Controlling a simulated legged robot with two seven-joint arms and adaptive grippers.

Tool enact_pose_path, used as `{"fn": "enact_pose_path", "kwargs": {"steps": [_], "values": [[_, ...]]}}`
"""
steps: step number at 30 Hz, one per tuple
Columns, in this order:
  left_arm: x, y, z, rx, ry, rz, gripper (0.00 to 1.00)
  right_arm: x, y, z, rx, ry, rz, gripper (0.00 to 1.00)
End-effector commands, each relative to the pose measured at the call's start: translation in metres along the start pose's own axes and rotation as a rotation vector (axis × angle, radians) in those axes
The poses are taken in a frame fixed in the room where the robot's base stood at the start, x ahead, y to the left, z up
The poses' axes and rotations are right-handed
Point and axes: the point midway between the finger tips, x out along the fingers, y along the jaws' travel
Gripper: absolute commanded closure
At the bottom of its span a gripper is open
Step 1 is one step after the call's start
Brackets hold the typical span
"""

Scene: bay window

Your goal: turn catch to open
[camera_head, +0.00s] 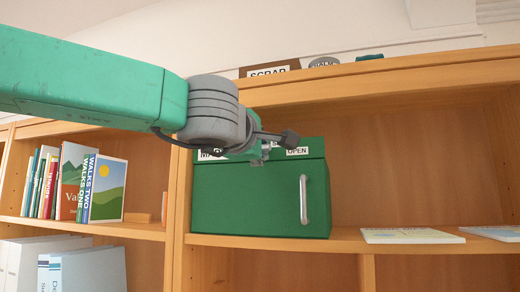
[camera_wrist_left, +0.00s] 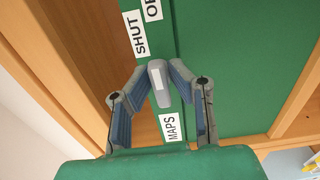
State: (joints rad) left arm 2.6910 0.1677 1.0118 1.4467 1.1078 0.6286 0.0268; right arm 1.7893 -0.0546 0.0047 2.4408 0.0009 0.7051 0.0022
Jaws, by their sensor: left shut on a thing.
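A green box (camera_head: 260,205) with a silver bar handle (camera_head: 304,200) stands on the wooden shelf. Its grey catch (camera_wrist_left: 159,88) shows in the left wrist view, with a pale patch on its face. My left gripper (camera_head: 264,147) is at the upper front of the box. In the wrist view its two fingers (camera_wrist_left: 161,72) close on the catch from both sides. The catch lies nearly along the picture's vertical. A SHUT label (camera_wrist_left: 139,34) and a partly cut-off OPEN label (camera_wrist_left: 153,9) sit above it, a MAPS label (camera_wrist_left: 170,127) below. In the head view my gripper mostly hides the catch. My right gripper is out of view.
Books (camera_head: 72,185) stand on the shelf at left, with binders (camera_head: 85,268) below. Flat booklets (camera_head: 412,236) lie right of the box. A SCRAP-labelled box (camera_head: 268,70) is on top of the shelving. Shelf space right of the box is open.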

Motion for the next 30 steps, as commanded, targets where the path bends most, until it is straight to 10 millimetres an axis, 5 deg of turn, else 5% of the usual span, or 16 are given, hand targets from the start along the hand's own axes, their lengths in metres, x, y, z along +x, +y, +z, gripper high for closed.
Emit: {"fn": "enact_pose_path", "kwargs": {"steps": [19, 20, 21, 30], "values": [[0.0007, -0.0041, 0.0016, 0.051, -0.003, -0.006, 1.0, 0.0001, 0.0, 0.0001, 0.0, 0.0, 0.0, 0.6], [0.0007, -0.0042, 0.0017, 0.051, -0.003, -0.007, 0.77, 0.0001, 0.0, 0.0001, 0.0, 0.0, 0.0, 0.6], [0.0007, -0.0042, 0.0016, 0.051, -0.002, -0.007, 0.67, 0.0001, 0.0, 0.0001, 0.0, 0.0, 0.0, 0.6], [-0.001, -0.0017, 0.0012, 0.049, -0.001, -0.003, 0.67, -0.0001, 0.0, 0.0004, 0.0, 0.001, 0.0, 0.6]]}}
